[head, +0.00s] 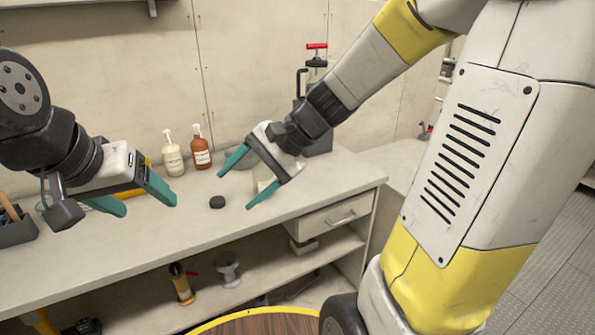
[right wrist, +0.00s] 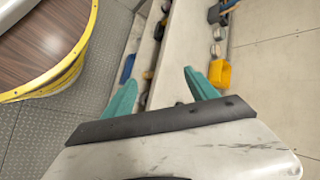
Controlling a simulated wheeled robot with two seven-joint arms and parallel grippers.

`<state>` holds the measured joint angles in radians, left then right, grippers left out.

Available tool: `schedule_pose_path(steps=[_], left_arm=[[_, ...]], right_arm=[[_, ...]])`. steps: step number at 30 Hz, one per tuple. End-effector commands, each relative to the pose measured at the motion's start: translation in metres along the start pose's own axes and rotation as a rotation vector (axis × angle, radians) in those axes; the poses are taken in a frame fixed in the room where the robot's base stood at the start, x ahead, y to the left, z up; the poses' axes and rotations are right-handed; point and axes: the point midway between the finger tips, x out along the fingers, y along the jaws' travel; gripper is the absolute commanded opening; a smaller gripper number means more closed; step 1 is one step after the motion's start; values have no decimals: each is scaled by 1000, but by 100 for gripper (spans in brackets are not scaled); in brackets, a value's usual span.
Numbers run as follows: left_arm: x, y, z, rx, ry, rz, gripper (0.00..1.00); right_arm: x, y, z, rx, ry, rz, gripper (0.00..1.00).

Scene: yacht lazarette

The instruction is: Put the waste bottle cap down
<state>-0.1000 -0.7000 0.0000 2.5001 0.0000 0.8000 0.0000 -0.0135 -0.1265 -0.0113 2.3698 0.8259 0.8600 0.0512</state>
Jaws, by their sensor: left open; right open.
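A small round black cap (head: 217,202) lies flat on the workbench (head: 330,190) in the head view; it is likely the waste bottle cap. My right gripper (head: 234,191) is open and empty, its teal fingers spread just right of and above the cap, apart from it. In the right wrist view this gripper (right wrist: 160,76) also shows spread fingers with nothing clearly held. My left gripper (head: 149,204) is open and empty, over the bench left of the cap. A pale translucent container (head: 262,177) stands partly hidden behind my right gripper.
A cream pump bottle (head: 173,155) and a brown pump bottle (head: 201,148) stand by the wall. A can with a red T-handle (head: 316,66) is behind my right arm. A dark tray (head: 15,228) sits at left. The bench front is clear.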

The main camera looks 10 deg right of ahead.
Motion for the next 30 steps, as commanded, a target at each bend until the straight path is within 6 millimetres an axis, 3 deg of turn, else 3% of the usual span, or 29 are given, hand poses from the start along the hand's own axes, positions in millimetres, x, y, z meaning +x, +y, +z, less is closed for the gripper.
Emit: schedule_pose_path(steps=[1, 4, 12, 17, 30], left_arm=[[0, 0, 0, 0, 0, 0, 71], [0, 0, 0, 0, 0, 0, 71], [0, 0, 0, 0, 0, 0, 71], [0, 0, 0, 0, 0, 0, 71], [0, 0, 0, 0, 0, 0, 71]], right_arm=[[-18, 9, 12, -129, 53, 47, 67], [-50, 32, 23, -361, 160, 159, 67], [-116, 71, 25, -760, 404, 393, 67], [-129, 78, 23, -825, 450, 441, 67], [-129, 78, 23, -826, 451, 444, 67]])
